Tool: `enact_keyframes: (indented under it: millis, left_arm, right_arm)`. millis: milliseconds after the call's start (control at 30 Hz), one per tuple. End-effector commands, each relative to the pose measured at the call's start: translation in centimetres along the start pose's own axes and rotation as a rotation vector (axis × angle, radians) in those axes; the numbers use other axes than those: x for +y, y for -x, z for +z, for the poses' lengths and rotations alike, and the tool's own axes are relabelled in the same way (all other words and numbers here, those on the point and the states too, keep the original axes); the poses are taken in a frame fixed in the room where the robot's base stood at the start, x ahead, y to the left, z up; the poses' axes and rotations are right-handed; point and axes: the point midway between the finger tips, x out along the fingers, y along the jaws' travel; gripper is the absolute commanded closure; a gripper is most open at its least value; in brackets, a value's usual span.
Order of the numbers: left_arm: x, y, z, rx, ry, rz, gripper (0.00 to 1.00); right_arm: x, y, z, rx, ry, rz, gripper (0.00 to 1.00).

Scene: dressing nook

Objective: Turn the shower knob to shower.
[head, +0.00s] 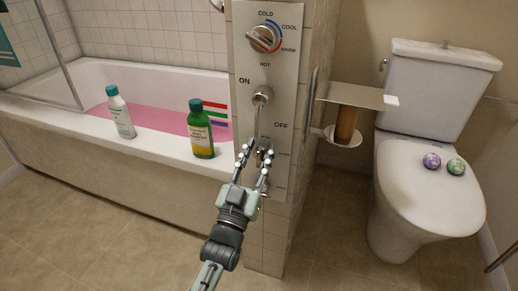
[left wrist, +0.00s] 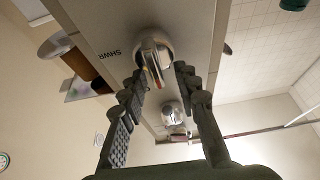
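A pale control panel (head: 283,75) on the tiled wall end carries a temperature dial (head: 263,38) at the top and an ON/OFF lever (head: 262,97) below it. The shower knob (head: 265,151) sits lower, mostly hidden by my left gripper (head: 253,150). In the left wrist view the chrome shower knob (left wrist: 152,55) shows beside the letters SHWR. The fingertips of my left gripper (left wrist: 160,75) are apart, one on each side of the knob; whether they touch it I cannot tell. My right gripper is not in view.
A bathtub (head: 100,165) stands left of the panel, with a white bottle (head: 121,115) and a green bottle (head: 200,133) on its rim. A paper holder shelf (head: 352,95) juts out to the right. A toilet (head: 425,190) with two small balls on its lid stands beyond.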

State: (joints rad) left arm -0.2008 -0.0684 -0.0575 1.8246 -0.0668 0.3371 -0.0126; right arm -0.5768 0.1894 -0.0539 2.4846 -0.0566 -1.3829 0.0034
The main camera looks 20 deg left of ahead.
Motion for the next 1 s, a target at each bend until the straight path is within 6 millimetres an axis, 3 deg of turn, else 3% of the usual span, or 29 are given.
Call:
enact_keyframes:
  millis: [333, 600, 1000]
  left_arm:
    - [-0.01, -0.64, 0.0, -0.001, 0.0, 0.0, 0.69]
    - [-0.01, -0.6, 0.06, -0.002, 0.0, 0.0, 1.0]
    - [0.02, -0.53, 0.28, -0.01, -0.02, 0.009, 1.0]
  right_arm:
    - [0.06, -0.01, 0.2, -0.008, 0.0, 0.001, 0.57]
    - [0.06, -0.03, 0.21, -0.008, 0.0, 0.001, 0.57]
    - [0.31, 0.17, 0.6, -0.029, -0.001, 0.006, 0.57]
